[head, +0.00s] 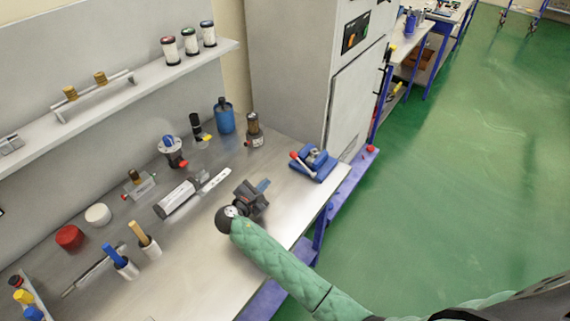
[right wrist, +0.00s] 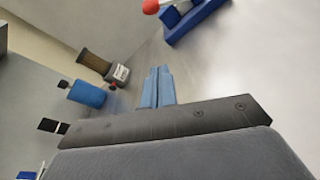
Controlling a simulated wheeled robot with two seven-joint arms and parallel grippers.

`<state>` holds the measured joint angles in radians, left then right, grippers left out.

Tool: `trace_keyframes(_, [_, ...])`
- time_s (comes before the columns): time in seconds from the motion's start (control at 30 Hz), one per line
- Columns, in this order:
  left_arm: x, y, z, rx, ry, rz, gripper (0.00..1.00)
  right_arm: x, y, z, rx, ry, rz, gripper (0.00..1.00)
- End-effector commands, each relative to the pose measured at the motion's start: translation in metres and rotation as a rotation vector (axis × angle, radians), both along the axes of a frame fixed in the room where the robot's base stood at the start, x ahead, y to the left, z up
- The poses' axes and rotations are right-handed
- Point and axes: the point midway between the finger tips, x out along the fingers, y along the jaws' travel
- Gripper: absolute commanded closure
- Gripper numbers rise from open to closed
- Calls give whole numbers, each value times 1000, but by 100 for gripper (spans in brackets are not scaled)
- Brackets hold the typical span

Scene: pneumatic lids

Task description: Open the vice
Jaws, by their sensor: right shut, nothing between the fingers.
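The blue vice (head: 318,166) sits at the right end of the workbench, near its edge. Its lever ends in a red knob (head: 293,155) that points left. In the right wrist view, part of the blue vice (right wrist: 196,20) and its red knob (right wrist: 150,6) show at the top edge, cut off by the frame. My right gripper (head: 263,185) is over the bench, left of the vice and apart from it. Its blue fingertips (right wrist: 157,88) are together with nothing between them. My left gripper is not in view.
A blue cylinder (head: 224,118) and a dark brown-topped fitting (head: 254,132) stand at the bench's back. A grey cylinder with a rod (head: 185,195) lies left of my gripper. A grey cabinet (head: 295,75) stands behind. The bench between gripper and vice is clear.

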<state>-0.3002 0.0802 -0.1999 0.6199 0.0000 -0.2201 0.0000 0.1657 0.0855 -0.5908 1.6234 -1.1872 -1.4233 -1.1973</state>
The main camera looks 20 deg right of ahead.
Motion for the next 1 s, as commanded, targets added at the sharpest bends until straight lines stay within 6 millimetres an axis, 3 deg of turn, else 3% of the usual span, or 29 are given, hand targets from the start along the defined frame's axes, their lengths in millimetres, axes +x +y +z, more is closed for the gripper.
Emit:
trace_keyframes(0.17, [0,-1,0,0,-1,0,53,7,-7,-2,-1,1,-1,100])
trace_keyframes(0.43, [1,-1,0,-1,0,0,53,36,-38,-10,-3,0,-2,100])
trace_keyframes(0.77, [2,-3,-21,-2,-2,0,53,71,-73,-22,-2,-2,-2,100])
trace_keyframes(0.8, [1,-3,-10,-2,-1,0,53,69,-76,-9,-1,-1,-1,100])
trace_keyframes(1.0, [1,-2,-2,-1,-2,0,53,67,-90,6,-1,-1,-1,100])
